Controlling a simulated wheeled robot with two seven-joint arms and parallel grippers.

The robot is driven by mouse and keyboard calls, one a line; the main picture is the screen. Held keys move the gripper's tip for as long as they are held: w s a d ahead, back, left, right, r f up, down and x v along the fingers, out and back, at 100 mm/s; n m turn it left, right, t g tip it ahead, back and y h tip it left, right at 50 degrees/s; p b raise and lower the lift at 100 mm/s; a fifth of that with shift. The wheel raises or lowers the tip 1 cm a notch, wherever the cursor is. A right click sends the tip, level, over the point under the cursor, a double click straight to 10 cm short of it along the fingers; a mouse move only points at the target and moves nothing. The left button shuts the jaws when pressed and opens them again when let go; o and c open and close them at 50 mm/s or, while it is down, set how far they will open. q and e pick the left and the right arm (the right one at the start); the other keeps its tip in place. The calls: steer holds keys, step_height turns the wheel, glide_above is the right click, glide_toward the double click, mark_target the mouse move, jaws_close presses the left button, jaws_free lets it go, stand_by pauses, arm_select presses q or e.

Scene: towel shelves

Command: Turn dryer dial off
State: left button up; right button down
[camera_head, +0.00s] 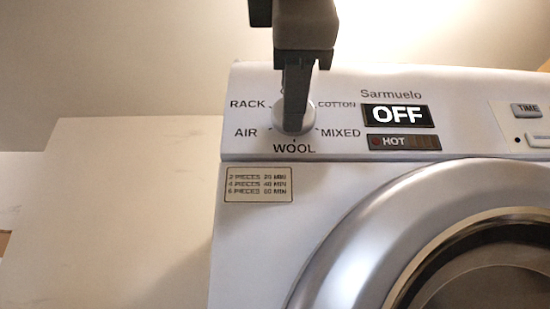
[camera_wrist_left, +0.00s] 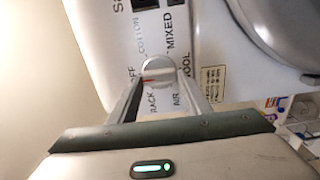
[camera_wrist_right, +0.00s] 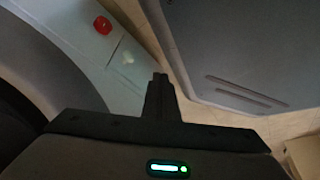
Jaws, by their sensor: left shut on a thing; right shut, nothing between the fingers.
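The dryer dial (camera_head: 306,112) is a round light knob on the white control panel, ringed by the labels RACK, COTTON, AIR, MIXED and WOOL. My left gripper (camera_head: 296,122) comes down over it, is shut on it, and hides part of it. In the left wrist view the dial (camera_wrist_left: 157,69) sits between the two fingertips (camera_wrist_left: 158,84), with a red mark on its face. The OFF label is beside it there; the mark's exact setting is hard to tell. The display (camera_head: 398,116) reads OFF. My right gripper (camera_wrist_right: 158,82) is shut and empty, away from the dial.
A HOT indicator (camera_head: 403,142) is below the display, with a TIME button (camera_head: 526,110) to the right. The round dryer door (camera_head: 370,235) is below. In the right wrist view a red button (camera_wrist_right: 103,25) sits on a pale panel, with a grey surface (camera_wrist_right: 245,50) at right.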

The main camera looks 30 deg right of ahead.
arm_select(q)
steer(key=o, duration=1)
steer(key=shift+o, duration=0.2)
arm_select(e)
steer(key=shift+s, duration=0.1)
arm_select(q)
steer(key=shift+s, duration=0.1)
steer(key=b+v, duration=0.1)
steer(key=v, duration=1.6)
steer(key=shift+s+b, duration=0.15)
steer(key=shift+b, duration=0.25)
arm_select(e)
steer(key=w+a+r+t, duration=0.1)
steer(key=w+a+r, duration=0.1)
steer(key=w, duration=0.4)
steer(key=shift+a+t, duration=0.3)
steer(key=shift+t, duration=0.1)
steer(key=shift+s+f, duration=0.1)
steer(key=shift+f, duration=0.05)
